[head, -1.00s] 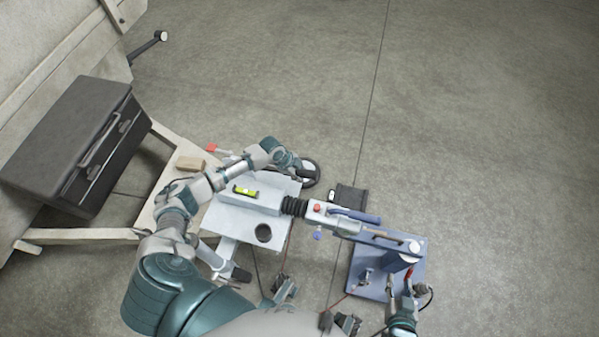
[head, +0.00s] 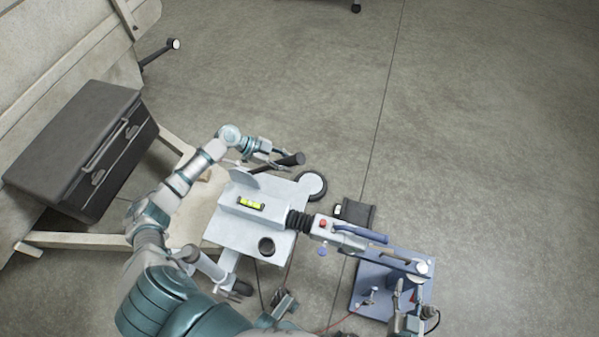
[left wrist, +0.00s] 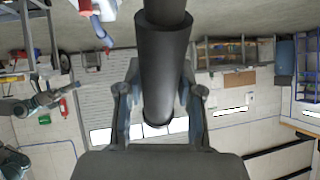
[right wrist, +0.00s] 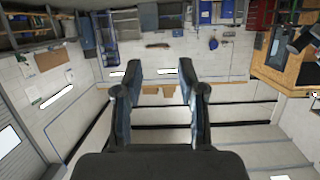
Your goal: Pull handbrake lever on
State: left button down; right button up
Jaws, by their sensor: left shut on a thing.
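The handbrake lever has a thick black grip (head: 291,159), beside a grey plate (head: 245,180) on the trailer frame. My left gripper (head: 282,157) is on this grip. In the left wrist view, the black cylindrical grip (left wrist: 164,75) lies between the two fingers (left wrist: 162,98), which are shut on it. The lever's lower end is hard to make out in the head view. My right gripper (head: 407,293) is over the blue base at the lower right. In the right wrist view, its fingers (right wrist: 160,80) are apart with nothing between them.
The trailer drawbar has a light grey plate (head: 225,228), a yellow level (head: 251,203) and a coupling with a blue handle (head: 362,232). A blue base (head: 350,304) stands under the coupling. A wheel (head: 322,187) and black toolbox (head: 75,150) are nearby.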

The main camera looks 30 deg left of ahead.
pick_arm(q)
jog(key=a+r+h+b, duration=0.1)
jog(key=a, duration=0.1)
jog(key=s+a+r+h, duration=0.1)
jog(key=a+r, duration=0.1)
jog(key=a+r+t+h+b, duration=0.1)
jog(key=a, duration=0.1)
jog(key=shift+s+a+r+n+b, duration=0.2)
jog(key=shift+s+r+n+b, duration=0.05)
jog(key=shift+r+n+b, duration=0.05)
jog(key=shift+s+a+r+h, duration=0.1)
jog(key=shift+a+r+h, duration=0.25)
jog(key=shift+a, duration=0.1)
pick_arm(e)
notch_tip(320, 180, up, 8)
jog(key=a+t+y, duration=0.1)
jog(key=t+y, duration=0.1)
jog(key=t, duration=0.4)
jog(key=shift+w+a+t, duration=0.2)
jog(key=shift+w+t, duration=0.1)
jog(key=shift+w, duration=0.15)
pick_arm(q)
jog(key=shift+t, duration=0.3)
pick_arm(e)
jog(key=shift+w, duration=0.1)
